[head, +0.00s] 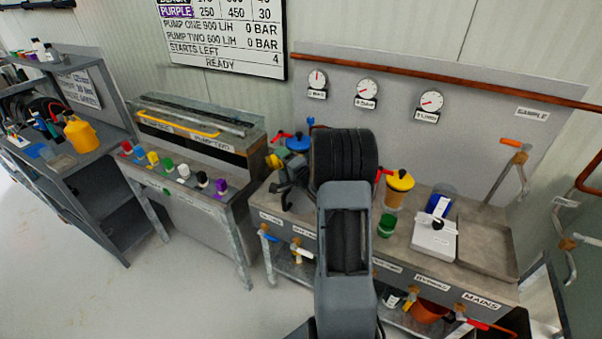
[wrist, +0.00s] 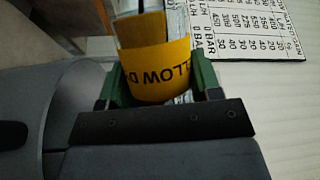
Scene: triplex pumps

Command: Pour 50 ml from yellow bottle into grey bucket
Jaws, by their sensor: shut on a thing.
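In the wrist view my gripper (wrist: 160,80) has its green fingers on either side of a bottle with a yellow label (wrist: 163,72). The label's visible letters read "YELLOW D". The gripper is shut on this bottle. In the head view my arm hides the gripper and the bottle. I cannot make out a grey bucket in either view.
A white scale (head: 435,238) stands on the right bench, beside a green cup (head: 387,225) and a shallow grey tray (head: 487,245). Several colour-capped pots line the middle bench's front. A yellow jug (head: 81,135) stands on the left bench. An orange bucket (head: 430,311) sits below the right bench.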

